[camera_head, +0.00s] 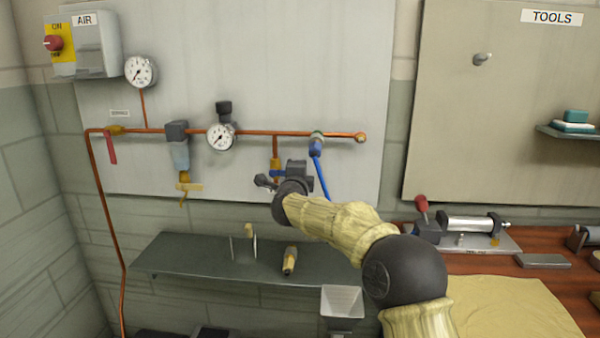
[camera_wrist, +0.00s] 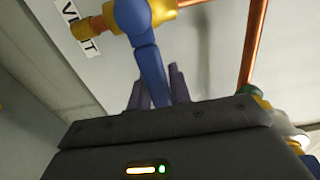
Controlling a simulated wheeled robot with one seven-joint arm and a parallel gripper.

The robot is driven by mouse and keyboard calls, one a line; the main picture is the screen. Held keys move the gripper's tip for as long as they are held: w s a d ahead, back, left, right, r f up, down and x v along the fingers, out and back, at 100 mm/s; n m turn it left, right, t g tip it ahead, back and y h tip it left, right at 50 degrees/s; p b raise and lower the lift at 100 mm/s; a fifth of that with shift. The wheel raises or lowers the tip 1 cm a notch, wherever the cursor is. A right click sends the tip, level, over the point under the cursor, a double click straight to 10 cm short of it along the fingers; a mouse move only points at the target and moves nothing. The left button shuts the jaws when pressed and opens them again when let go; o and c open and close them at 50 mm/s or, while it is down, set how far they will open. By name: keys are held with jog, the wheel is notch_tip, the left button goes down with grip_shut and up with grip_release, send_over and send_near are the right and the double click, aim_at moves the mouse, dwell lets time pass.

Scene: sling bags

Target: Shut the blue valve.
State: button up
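The blue valve (camera_wrist: 131,17) is at the top of the wrist view, on brass fittings beside a label reading VENT. Its blue lever (camera_wrist: 152,70) hangs down from the valve body towards my gripper. My gripper (camera_wrist: 160,85) has a grey finger close on each side of the lever and looks shut on it; the lever's lower end is hidden behind the gripper body. In the head view my gripper (camera_head: 266,182) is at the short copper drop pipe below the main pipe. A small blue part of the valve (camera_head: 277,173) shows there, mostly covered by my gripper.
A blue hose (camera_head: 321,178) hangs from a coupler just right of my gripper. A filter bowl (camera_head: 180,155), a regulator gauge (camera_head: 221,137) and a red lever (camera_head: 111,148) are to the left. A dark shelf (camera_head: 190,262) lies below.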

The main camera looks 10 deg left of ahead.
jog(key=o, duration=0.4)
jog(key=shift+c, duration=0.2)
jog(key=s+d+b, duration=0.1)
jog(key=s+d, duration=0.1)
jog(key=s, duration=1.5)
jog(key=shift+s+b, duration=0.15)
jog(key=shift+b, duration=0.15)
jog(key=shift+a+f, duration=0.1)
